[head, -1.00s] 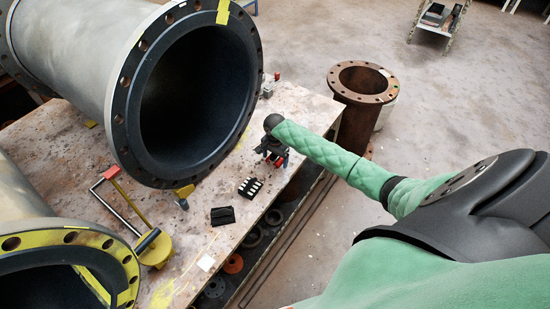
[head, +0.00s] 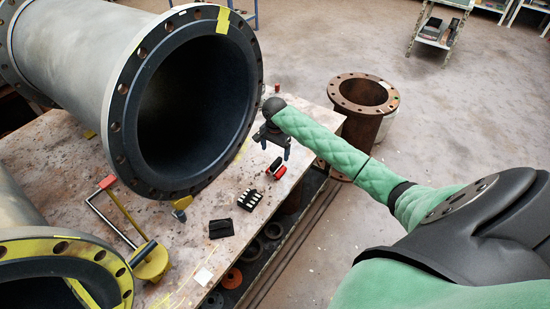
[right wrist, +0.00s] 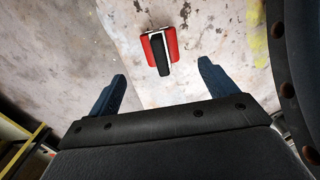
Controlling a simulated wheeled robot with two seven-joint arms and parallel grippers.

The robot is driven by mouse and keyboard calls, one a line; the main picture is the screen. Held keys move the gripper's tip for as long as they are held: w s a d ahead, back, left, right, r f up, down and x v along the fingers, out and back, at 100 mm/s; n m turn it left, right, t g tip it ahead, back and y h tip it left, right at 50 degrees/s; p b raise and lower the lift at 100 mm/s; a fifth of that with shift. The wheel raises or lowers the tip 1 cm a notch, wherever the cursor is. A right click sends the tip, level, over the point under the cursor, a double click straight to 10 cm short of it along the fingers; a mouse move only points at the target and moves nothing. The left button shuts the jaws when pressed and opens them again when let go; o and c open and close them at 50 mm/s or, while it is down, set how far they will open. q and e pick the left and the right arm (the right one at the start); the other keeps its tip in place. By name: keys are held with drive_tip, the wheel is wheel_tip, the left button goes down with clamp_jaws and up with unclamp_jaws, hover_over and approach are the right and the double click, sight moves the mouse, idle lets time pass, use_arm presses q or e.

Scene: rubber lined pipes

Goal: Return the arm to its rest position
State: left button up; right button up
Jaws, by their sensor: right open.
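My right arm in its green padded sleeve reaches in from the right in the head view. Its gripper (head: 275,151) is open and empty above the table's right edge. In the right wrist view the two blue fingers (right wrist: 162,70) stand wide apart with nothing between them. A small red, black and white object (head: 276,169) lies on the table below the gripper. It also shows in the right wrist view (right wrist: 159,52), beyond the fingertips and apart from them. My left gripper is not in view.
A large rubber-lined pipe (head: 85,50) lies on the table (head: 215,185) at left, with a yellow-flanged pipe (head: 100,255) in front. A black tray with white pieces (head: 250,200) and a black block (head: 221,228) lie nearby. A rusty flanged pipe (head: 362,125) stands behind my arm.

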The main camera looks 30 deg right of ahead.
drive_tip(key=shift+r, duration=0.3)
idle(0.4)
drive_tip(key=s+a+f+n, duration=0.2)
drive_tip(key=s+a, duration=0.3)
drive_tip(key=s+a+f+n+t, duration=0.1)
drive_tip(key=s+a+f+n, duration=0.1)
drive_tip(key=s+a, duration=0.3)
drive_tip(key=s+a+f+n, duration=0.2)
drive_tip(key=s+a+n, duration=0.2)
drive_tip(key=s+a, duration=0.2)
drive_tip(key=shift+f+y, duration=0.3)
drive_tip(key=shift+y, duration=0.1)
drive_tip(key=s+a+r+n+t, duration=0.1)
drive_tip(key=s+a+r+n, duration=0.15)
drive_tip(key=s, duration=0.45)
drive_tip(key=s+a+r+n+t, duration=0.1)
drive_tip(key=s+a+r+n, duration=0.15)
drive_tip(key=s, duration=0.45)
drive_tip(key=s+a+r+n+t, duration=0.1)
drive_tip(key=s+r+n, duration=0.15)
drive_tip(key=s, duration=0.55)
drive_tip(key=s+a+f+g, duration=0.1)
drive_tip(key=s+f, duration=0.1)
drive_tip(key=f, duration=1.8)
drive_tip(key=s+a+f+g, duration=0.1)
drive_tip(key=s+a+f, duration=0.1)
drive_tip(key=f, duration=1.8)
drive_tip(key=shift+s+a+f+g, duration=0.25)
drive_tip(key=shift+s+f+g, duration=0.05)
